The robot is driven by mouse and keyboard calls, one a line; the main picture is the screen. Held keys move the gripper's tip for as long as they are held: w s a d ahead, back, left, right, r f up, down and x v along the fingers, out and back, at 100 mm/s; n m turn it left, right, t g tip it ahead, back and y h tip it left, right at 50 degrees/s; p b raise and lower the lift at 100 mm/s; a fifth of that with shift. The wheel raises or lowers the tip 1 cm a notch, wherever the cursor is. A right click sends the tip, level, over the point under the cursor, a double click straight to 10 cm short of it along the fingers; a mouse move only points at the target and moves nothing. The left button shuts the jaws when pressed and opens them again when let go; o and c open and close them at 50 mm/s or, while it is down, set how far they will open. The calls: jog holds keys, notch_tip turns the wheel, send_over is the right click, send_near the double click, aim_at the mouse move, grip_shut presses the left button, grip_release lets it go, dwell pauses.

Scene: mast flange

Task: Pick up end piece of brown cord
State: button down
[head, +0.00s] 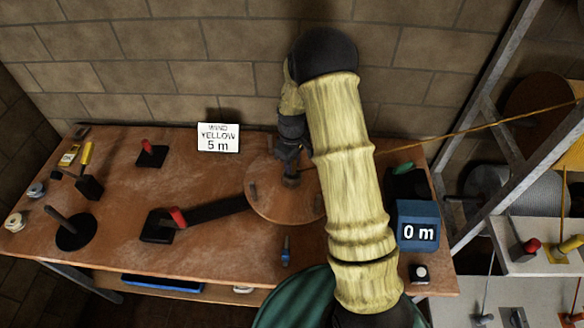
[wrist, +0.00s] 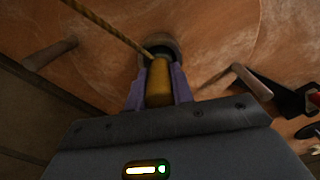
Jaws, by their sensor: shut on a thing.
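The end piece (wrist: 158,82) of the brown cord is a yellow-brown cylinder in the wrist view. My gripper (wrist: 158,92) is shut on it, with a purple finger on each side. The cord (wrist: 105,24) runs from the end piece to the upper left of the wrist view. In the head view the cord (head: 475,128) stretches from the right, past the frame, and passes behind my arm. My gripper also shows in the head view (head: 291,178), over the middle of a round wooden disc (head: 265,205) with upright pegs. The end piece is too small to make out there.
A blue counter box (head: 418,226) reads 0 m. A white sign (head: 218,137) reads "WIND YELLOW 5 m". A black crank arm with a red part (head: 178,217) stands left of the disc. A metal frame (head: 490,115) and a lower platform are at the right.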

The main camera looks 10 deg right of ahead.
notch_tip(320, 180, up, 8)
jog(key=shift+r+b, duration=0.1)
jog(key=shift+b, duration=0.8)
